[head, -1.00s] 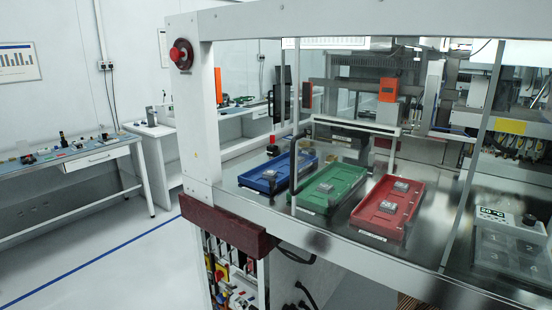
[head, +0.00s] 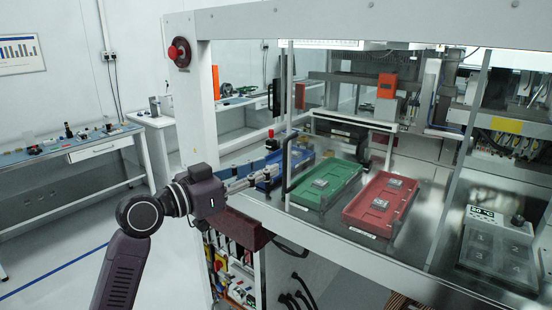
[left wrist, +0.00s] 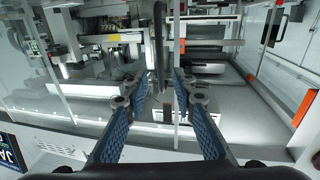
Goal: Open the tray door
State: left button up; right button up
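The tray door is a clear panel with a metal edge (head: 290,95) on the front of the machine, and it looks closed. Its black bar handle (head: 286,166) stands upright near that edge. My left gripper (head: 268,176) reaches in from the left, its fingers pointing at the handle. In the left wrist view my left gripper (left wrist: 160,88) is open, with blue-padded fingers spread and nothing between the pads. The dark handle (left wrist: 158,45) stands upright ahead, roughly centred between the fingertips, and appears apart from them. My right gripper is not in view.
Behind the clear front lie a blue tray (head: 268,178), partly hidden by my gripper, a green tray (head: 335,192) and a red tray (head: 366,217). A white frame post (head: 191,120) stands left of the door. A dark red block (head: 238,229) is below my gripper.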

pick_arm(q)
jog(key=p, duration=0.3)
send_over(285, 188)
jog(key=shift+w+f, duration=0.1)
jog(key=shift+w, duration=0.25)
grip_shut()
